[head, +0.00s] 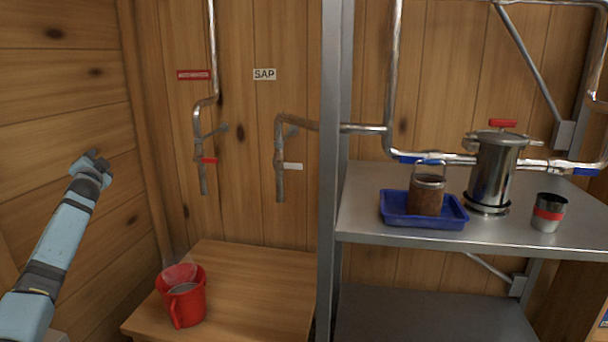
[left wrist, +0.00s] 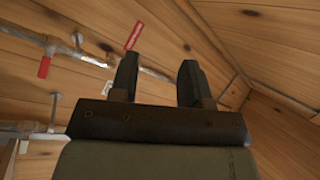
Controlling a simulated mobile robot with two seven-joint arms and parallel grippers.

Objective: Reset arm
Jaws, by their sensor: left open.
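My left gripper (head: 97,159) is raised at the left of the head view, in front of the plank wall and up and left of the wooden table. It is apart from every object. In the left wrist view its two dark fingers (left wrist: 158,82) stand apart with nothing between them, so it is open and empty. Beyond them are the plank wall, pipes and a red label (left wrist: 134,36). My right gripper is in neither view.
A red jug (head: 187,304) stands on the wooden table (head: 262,277). Two tap pipes hang above it. On the metal shelf (head: 375,174) are a blue tray (head: 440,218) holding a brown-filled container (head: 427,196), a steel pot (head: 494,170) and a red-banded cup (head: 548,213). A shelf post (head: 330,150) rises centrally.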

